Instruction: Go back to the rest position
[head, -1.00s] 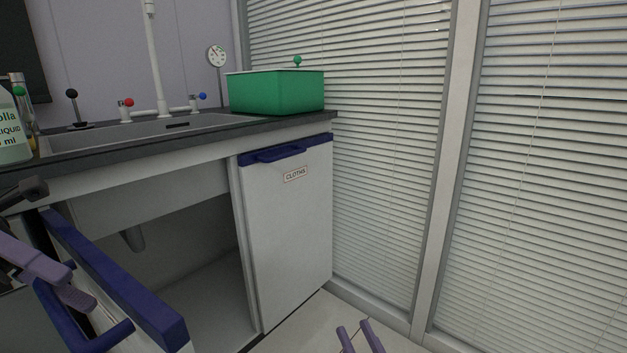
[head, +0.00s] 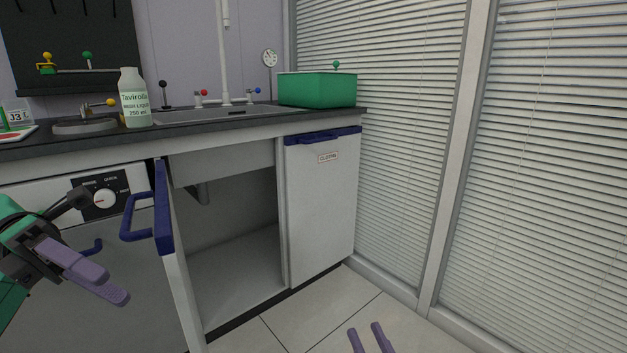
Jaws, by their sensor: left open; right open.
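My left gripper (head: 98,281) is at the lower left, with purple fingers pointing down and to the right. It holds nothing that I can see and is in front of the dishwasher-like front, left of the open cabinet door (head: 166,240). My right gripper (head: 370,338) shows only its two purple fingertips at the bottom edge. They are apart and empty, above the tiled floor. The rest of the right arm is out of view.
The open door with its blue handle (head: 131,218) sticks out close to my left gripper. The cabinet under the sink (head: 230,280) looks empty. The closed cloths cabinet door (head: 320,210) stands right of it. A green box (head: 318,92) and a bottle (head: 133,100) stand on the counter. Floor is clear.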

